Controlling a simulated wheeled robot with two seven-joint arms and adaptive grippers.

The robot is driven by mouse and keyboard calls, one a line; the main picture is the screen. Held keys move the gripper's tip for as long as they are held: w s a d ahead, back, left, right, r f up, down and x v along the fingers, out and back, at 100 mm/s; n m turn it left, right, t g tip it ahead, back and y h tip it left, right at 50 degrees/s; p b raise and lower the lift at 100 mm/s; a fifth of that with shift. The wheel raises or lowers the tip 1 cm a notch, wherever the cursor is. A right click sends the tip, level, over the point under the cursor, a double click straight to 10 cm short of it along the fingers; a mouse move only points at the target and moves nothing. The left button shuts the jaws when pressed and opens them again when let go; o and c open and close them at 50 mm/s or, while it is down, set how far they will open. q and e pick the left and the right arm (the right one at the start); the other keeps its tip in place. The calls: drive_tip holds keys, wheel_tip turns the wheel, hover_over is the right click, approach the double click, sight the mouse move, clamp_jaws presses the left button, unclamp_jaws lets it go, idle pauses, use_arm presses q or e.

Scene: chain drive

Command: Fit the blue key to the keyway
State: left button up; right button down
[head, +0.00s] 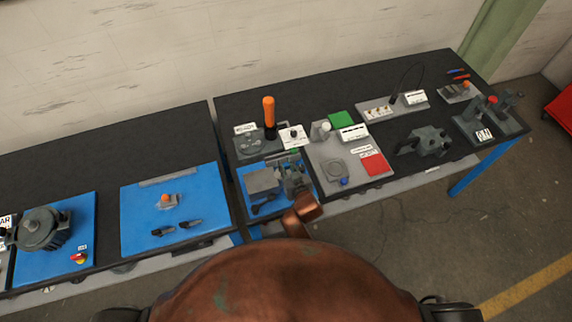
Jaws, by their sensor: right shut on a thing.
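My right gripper (294,181) is over the small blue mat (246,188) near the front of the right table. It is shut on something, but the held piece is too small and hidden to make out. My brown wrist link (303,211) shows just in front of it. A small blue piece (344,181) lies on the grey board right of the gripper; I cannot tell whether it is the key. A grey block (262,181) stands on the blue mat, left of the gripper. No keyway can be made out. My left gripper is not in view.
An orange-handled tool (269,113) stands upright behind the mat. The grey board (325,159) carries a red pad (375,163). A dark part (428,141) lies farther right. A blue mat (135,203) and a round grey machine (42,230) are on the left table.

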drive_tip(key=shift+a+f+b, duration=0.15)
drive_tip(key=shift+f+b, duration=0.5)
drive_tip(key=shift+f, duration=0.35)
drive_tip(key=shift+f+b, duration=0.45)
drive_tip(key=shift+f, duration=0.3)
drive_tip(key=shift+s+f, duration=0.1)
drive_tip(key=shift+f, duration=0.15)
drive_tip(key=c, duration=2.1)
unclamp_jaws()
drive_tip(key=o, duration=0.4)
drive_tip(key=shift+d+f, duration=0.1)
drive_tip(key=shift+d, duration=0.1)
drive_tip(key=shift+o, duration=0.2)
drive_tip(key=shift+a, duration=0.15)
drive_tip(key=v, duration=0.8)
drive_tip(key=shift+d, duration=0.35)
